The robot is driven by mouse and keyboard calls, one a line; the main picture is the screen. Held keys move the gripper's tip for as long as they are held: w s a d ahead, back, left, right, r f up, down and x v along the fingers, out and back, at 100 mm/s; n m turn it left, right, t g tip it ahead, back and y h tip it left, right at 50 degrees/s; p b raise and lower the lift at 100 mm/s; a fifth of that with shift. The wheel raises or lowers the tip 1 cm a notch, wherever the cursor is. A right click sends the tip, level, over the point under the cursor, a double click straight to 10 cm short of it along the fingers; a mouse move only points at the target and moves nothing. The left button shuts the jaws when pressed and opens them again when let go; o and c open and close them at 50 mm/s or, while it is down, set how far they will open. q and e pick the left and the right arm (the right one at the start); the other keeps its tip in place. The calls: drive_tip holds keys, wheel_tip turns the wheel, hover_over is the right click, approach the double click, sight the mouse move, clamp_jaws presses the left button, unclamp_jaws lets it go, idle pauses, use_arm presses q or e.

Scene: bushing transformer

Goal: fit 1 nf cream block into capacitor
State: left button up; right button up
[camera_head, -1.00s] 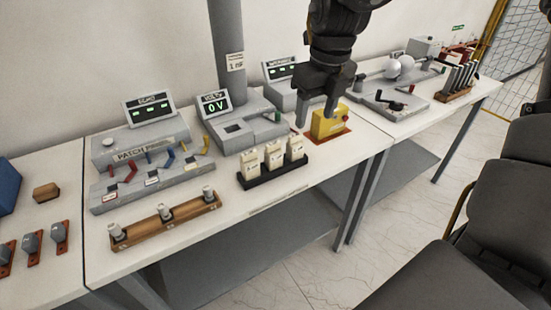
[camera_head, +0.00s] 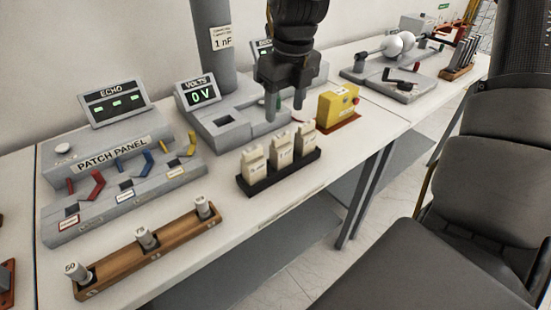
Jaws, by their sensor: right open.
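Three cream blocks stand upright in a black rack on the table: a left one (camera_head: 255,171), a middle one (camera_head: 281,155) and a right one (camera_head: 306,140). Their labels are too small to read, so I cannot tell which is 1 nF. The capacitor (camera_head: 226,121) is a grey unit behind the rack, with a square recess in its top, a "VOLTS 0 V" display and a "1 nF" sign on the column above. My right gripper (camera_head: 285,111) is open and empty, pointing down above and behind the rack, in front of part of the capacitor. My left gripper is not in view.
A yellow box (camera_head: 337,104) stands right of the rack. A patch panel (camera_head: 123,190) with coloured levers is at left. A wooden rack (camera_head: 150,254) with three grey cylinders lies in front. Bare tabletop surrounds the black rack (camera_head: 280,176).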

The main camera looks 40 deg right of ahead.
sight(282, 135)
drive_tip(key=shift+w+f, duration=0.4)
drive_tip(key=f, duration=0.5)
drive_tip(key=shift+w+d+f, duration=0.2)
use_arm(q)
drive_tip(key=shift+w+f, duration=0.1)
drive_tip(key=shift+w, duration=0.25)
use_arm(e)
drive_tip(key=shift+s+f, duration=0.1)
drive_tip(key=shift+a+f+p, duration=0.1)
drive_tip(key=shift+f+p, duration=0.2)
drive_tip(key=shift+f, duration=0.05)
drive_tip(key=f, duration=0.3)
drive_tip(key=shift+w+f+p, duration=0.3)
drive_tip(key=shift+w+p, duration=0.05)
drive_tip(key=shift+p, duration=0.05)
drive_tip(key=shift+f, duration=0.35)
drive_tip(key=c, duration=0.8)
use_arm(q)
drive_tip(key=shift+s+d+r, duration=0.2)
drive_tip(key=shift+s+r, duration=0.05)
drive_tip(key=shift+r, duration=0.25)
use_arm(e)
drive_tip(key=shift+r, duration=0.1)
